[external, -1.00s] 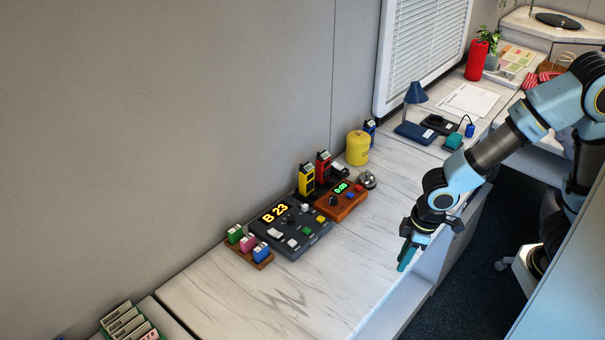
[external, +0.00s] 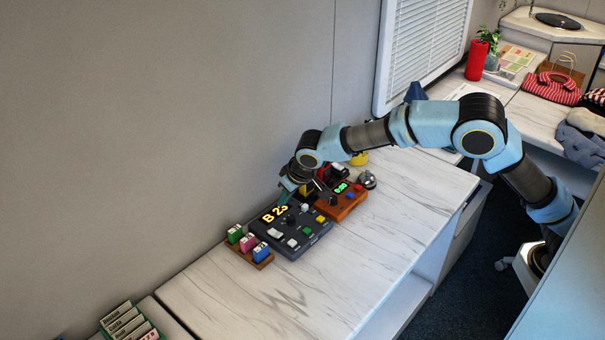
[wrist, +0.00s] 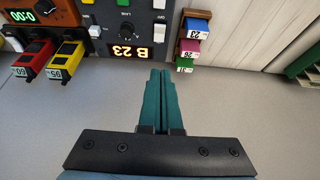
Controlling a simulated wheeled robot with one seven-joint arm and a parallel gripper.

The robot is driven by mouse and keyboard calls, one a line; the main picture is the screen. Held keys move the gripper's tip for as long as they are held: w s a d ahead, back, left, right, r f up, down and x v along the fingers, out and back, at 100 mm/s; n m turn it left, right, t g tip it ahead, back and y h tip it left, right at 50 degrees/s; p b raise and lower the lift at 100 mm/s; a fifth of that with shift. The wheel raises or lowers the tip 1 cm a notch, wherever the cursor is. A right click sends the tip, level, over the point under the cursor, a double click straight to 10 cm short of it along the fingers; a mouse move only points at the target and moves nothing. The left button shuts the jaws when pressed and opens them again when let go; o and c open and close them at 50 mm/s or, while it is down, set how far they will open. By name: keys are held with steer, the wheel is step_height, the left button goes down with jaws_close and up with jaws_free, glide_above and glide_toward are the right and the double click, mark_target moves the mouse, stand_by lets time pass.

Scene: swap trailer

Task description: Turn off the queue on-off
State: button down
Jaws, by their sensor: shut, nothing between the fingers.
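The queue panel (external: 305,240) is a dark grey box on the counter with a lit orange display reading "B 23" (external: 274,213). I cannot tell from the labels which is the on-off. My gripper (external: 286,192) is above the panel's wall-side edge. Its teal fingers are shut and empty in the wrist view (wrist: 162,72), tips just short of the display.
An orange-brown timer box (external: 341,205) stands right of the panel. Yellow and red handheld devices (wrist: 66,60) stand behind it, by the wall. A wooden rack (external: 262,266) of coloured counters is left of the panel. The counter's front is clear.

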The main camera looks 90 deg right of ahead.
steer(key=p, duration=0.3)
glide_above(277, 235)
steer(key=f, duration=0.9)
steer(key=shift+w+d+f, duration=0.1)
steer(key=shift+w+d, duration=0.1)
steer(key=shift+w, duration=0.05)
steer(key=shift+s+a+f+p, duration=0.2)
steer(key=shift+f+p, duration=0.15)
steer(key=shift+f, duration=0.2)
steer(key=shift+s+a+f+p, duration=0.2)
steer(key=shift+f+p, duration=0.15)
steer(key=shift+f, duration=0.2)
steer(key=shift+s+a+f, duration=0.1)
steer(key=shift+f, duration=0.6)
steer(key=shift+f, duration=0.1)
steer(key=shift+s+a+f+b, duration=0.1)
steer(key=shift+a+f+b, duration=0.1)
steer(key=shift+f+b, duration=0.6)
steer(key=shift+s+r+t+h, duration=0.1)
steer(key=shift+r+t+h, duration=0.2)
steer(key=shift+r, duration=0.2)
steer(key=shift+d, duration=0.1)
